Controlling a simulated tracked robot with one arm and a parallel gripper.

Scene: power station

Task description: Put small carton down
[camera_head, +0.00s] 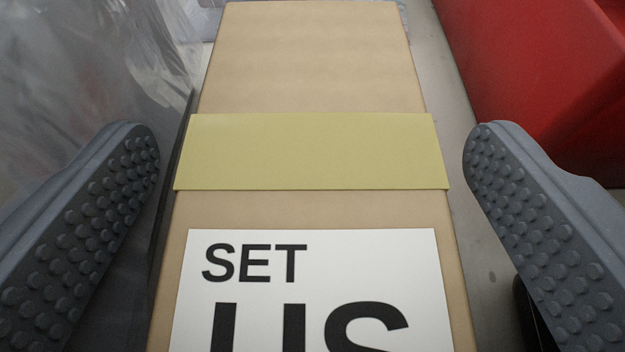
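The small carton (310,60) is a brown cardboard box with a yellow-green band (312,150) around it and a white label reading "SET" and "US" in black. It fills the middle of the camera view, and its near end runs out of the bottom of the picture. My gripper (312,158) is open, with one studded grey finger on each side of the carton. A gap shows between each finger and the carton's sides. The carton's underside and what bears it are hidden.
A red container (550,75) stands close on the right. Crumpled clear plastic wrapping (95,70) fills the left side. A strip of grey floor-like surface (450,70) shows between the carton and the red container.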

